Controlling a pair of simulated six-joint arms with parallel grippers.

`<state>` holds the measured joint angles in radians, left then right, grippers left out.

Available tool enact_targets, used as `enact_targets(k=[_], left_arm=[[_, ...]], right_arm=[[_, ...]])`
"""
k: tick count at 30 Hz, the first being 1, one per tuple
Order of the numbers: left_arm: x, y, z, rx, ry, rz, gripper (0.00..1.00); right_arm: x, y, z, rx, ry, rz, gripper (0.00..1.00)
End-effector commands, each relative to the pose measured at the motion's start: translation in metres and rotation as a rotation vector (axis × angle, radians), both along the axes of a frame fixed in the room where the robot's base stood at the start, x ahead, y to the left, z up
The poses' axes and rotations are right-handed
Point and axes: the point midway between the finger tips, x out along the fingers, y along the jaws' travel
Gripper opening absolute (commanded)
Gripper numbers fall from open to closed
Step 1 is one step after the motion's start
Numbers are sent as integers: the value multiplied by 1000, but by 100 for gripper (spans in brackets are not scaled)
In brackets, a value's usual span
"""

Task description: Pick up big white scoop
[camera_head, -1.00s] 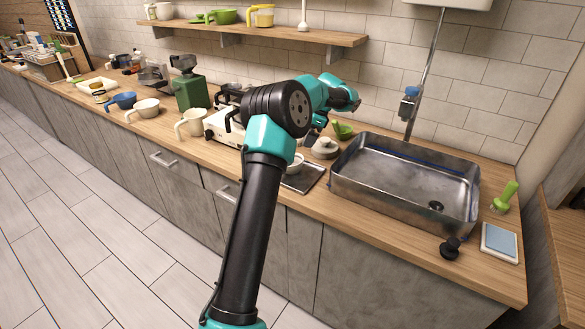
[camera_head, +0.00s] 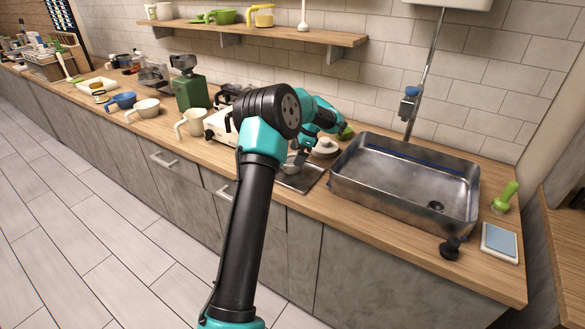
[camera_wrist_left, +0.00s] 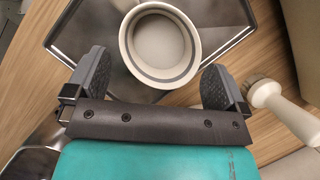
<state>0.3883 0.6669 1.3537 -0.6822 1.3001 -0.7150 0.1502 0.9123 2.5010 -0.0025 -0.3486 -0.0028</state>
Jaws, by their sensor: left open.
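A round white cup-like vessel, which looks like the big white scoop (camera_wrist_left: 160,78), stands mouth up on a metal tray in the left wrist view. No handle shows there. In the head view, the white scoop (camera_head: 291,168) is partly hidden by my left arm. My left gripper (camera_wrist_left: 157,76) is open and empty. Its two dark fingers are on either side of the scoop's near part, and I cannot tell how deep they reach. In the head view the fingers are hard to make out. My right gripper is in neither view.
The metal tray (camera_head: 307,180) lies left of the steel sink (camera_head: 345,190). A white jug (camera_head: 193,123), a white handled bowl (camera_head: 147,107) and a green grinder (camera_head: 190,92) stand further left.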

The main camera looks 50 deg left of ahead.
Motion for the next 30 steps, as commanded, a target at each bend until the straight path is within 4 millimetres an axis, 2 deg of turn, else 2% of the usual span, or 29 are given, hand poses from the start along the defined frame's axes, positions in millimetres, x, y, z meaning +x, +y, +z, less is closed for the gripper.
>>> enact_targets(k=[6, 10, 25, 30], left_arm=[[-9, 9, -28, -1, 2, 1, 100], [-13, 11, -39, -1, 1, -1, 100], [-13, 11, -41, -1, -1, -1, 100], [-13, 11, -41, -1, -1, -1, 85]], right_arm=[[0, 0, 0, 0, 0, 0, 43], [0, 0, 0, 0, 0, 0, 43], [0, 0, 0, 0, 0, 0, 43], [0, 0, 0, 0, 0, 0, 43]])
